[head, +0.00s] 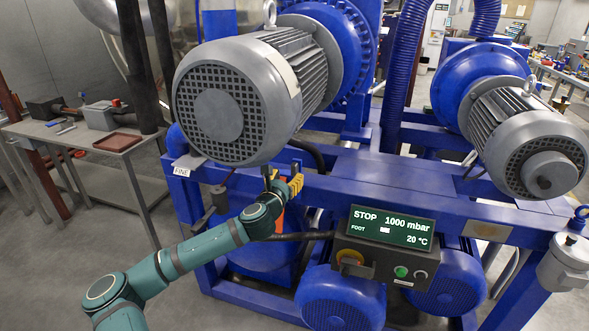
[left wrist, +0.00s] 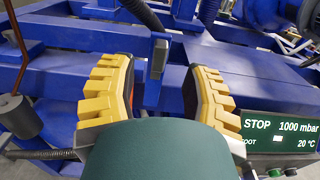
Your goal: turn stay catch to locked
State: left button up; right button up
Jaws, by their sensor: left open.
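My left gripper (head: 284,183) reaches up beneath the large grey motor (head: 240,100), at the blue frame. In the left wrist view its yellow fingers (left wrist: 162,72) are spread wide with nothing clamped. Between and beyond them stands a small grey upright piece (left wrist: 158,58) with a blue bar (left wrist: 153,90) below it; it looks like the stay catch, but I cannot tell for certain, nor which way it is turned. I see no contact between it and the fingers. In the head view the motor and gripper largely hide this spot. My right gripper is not in view.
A control box with a display (head: 392,224) reading STOP and 1000 mbar stands right of the gripper; the display also shows in the left wrist view (left wrist: 282,130). A FINE label (head: 181,171) is on the frame's left. A side table (head: 85,135) stands farther left, with open floor before it.

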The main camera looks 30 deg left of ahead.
aim_at(293, 168)
pick_arm(q)
jog(key=x, duration=0.6)
jog(key=shift+w+b, duration=0.35)
jog(key=shift+o, duration=0.2)
grip_shut()
